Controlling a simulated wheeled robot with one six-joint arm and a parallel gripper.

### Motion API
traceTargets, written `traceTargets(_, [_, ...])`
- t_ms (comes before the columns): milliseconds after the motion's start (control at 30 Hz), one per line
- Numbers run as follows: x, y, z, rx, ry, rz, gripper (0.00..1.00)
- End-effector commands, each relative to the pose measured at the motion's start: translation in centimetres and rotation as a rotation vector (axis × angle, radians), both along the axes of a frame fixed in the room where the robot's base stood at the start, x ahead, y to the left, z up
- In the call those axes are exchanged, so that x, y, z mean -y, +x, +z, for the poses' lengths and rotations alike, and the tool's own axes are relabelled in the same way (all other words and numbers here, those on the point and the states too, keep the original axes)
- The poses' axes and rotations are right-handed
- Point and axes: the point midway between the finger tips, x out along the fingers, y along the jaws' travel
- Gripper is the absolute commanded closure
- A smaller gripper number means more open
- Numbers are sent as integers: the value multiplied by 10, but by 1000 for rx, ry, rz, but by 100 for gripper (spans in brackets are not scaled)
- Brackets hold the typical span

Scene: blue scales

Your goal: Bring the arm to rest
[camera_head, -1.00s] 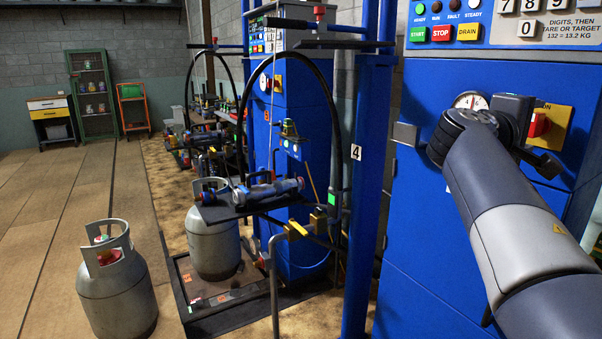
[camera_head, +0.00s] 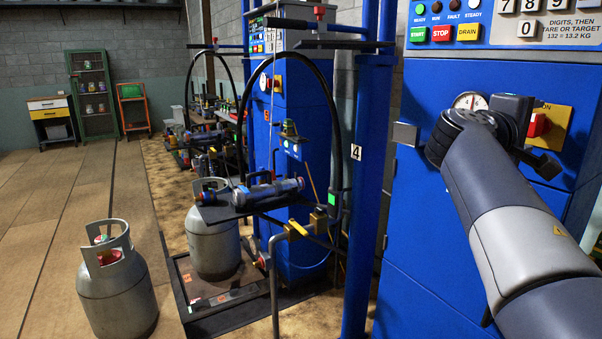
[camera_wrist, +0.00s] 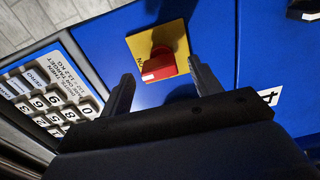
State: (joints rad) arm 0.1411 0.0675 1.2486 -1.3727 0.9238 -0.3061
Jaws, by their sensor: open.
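My arm (camera_head: 500,210) reaches in from the lower right of the head view, in front of the blue cabinet (camera_head: 430,260). In the wrist view my gripper (camera_wrist: 162,78) is open, its two dark fingers apart with nothing held between them. A red rotary switch (camera_wrist: 158,65) on a yellow plate (camera_wrist: 176,36) appears between and beyond the fingertips. I see no clear contact with it. In the head view the red switch (camera_head: 538,125) is partly hidden behind my gripper.
A keypad (camera_wrist: 52,105) is at the left of the wrist view. Start, stop and drain buttons (camera_head: 441,34) sit above my arm. A blue post (camera_head: 364,200) stands left of the cabinet. A grey gas cylinder (camera_head: 117,290) stands on the floor; another (camera_head: 212,245) is on the scale.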

Motion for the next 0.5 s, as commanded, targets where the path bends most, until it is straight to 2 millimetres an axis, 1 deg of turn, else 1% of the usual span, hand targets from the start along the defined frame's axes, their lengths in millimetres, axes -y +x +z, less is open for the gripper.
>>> traceTargets(33, [11,5,-1,-1,1,-5,40])
traceTargets(133, [28,15,0,-2,-1,-5,40])
traceTargets(167, [31,17,1,-10,-5,-3,40])
traceTargets(200, [28,16,6,-51,-29,0,40])
traceTargets(500, [26,17,5,-311,-182,1,40])
